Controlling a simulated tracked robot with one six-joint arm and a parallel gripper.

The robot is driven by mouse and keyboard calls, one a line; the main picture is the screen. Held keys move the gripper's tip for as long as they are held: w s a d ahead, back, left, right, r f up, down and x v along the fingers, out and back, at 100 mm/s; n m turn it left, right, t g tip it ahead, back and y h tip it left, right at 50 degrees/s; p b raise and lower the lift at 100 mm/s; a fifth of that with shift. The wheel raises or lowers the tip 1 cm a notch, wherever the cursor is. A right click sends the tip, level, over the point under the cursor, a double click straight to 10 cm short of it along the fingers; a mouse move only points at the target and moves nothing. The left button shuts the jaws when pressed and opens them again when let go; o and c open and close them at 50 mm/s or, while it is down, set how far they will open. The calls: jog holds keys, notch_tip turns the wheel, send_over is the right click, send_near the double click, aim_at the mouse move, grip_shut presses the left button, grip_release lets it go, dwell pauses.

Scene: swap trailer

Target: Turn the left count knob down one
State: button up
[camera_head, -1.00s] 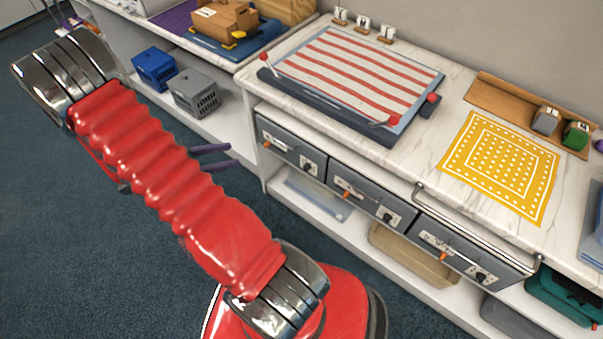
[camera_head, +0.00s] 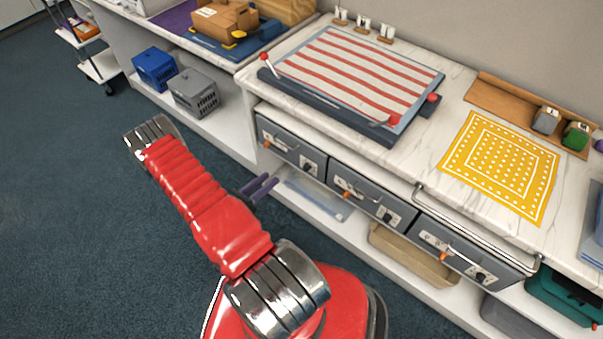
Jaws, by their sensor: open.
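Three grey drawer-like units sit under the counter's front edge. The left unit (camera_head: 290,146) carries a small black knob (camera_head: 306,166) on a white plate and an orange-tipped lever (camera_head: 267,144). The middle unit has a similar knob (camera_head: 388,215), and the right unit has one too (camera_head: 481,278). Which mark each knob points at is too small to read. My gripper's purple fingers (camera_head: 270,181) are apart and empty, below and left of the left unit's knob, touching nothing visible. The rest of my gripper is hidden behind my red arm.
A metal rail (camera_head: 470,232) runs in front of the right unit. The low shelf holds a clear tray (camera_head: 318,200), a tan tray (camera_head: 410,257) and blue (camera_head: 154,68) and grey (camera_head: 195,92) baskets. A striped board (camera_head: 350,75) and yellow cloth (camera_head: 500,165) lie on top. Floor at left is clear.

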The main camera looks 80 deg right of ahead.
aim_at(306, 168)
jog(key=s+a+f+n+t+h, duration=0.1)
jog(key=s+f+n, duration=0.2)
jog(key=f, duration=0.4)
jog(key=shift+s+f+t, duration=0.3)
jog(key=shift+s+t, duration=0.1)
jog(key=shift+s, duration=0.25)
jog(key=shift+d, duration=0.15)
jog(key=x, duration=1.3)
jog(key=shift+d, duration=0.2)
jog(key=shift+s+r, duration=0.1)
jog(key=shift+s, duration=0.05)
jog(key=shift+c, duration=0.5)
grip_shut()
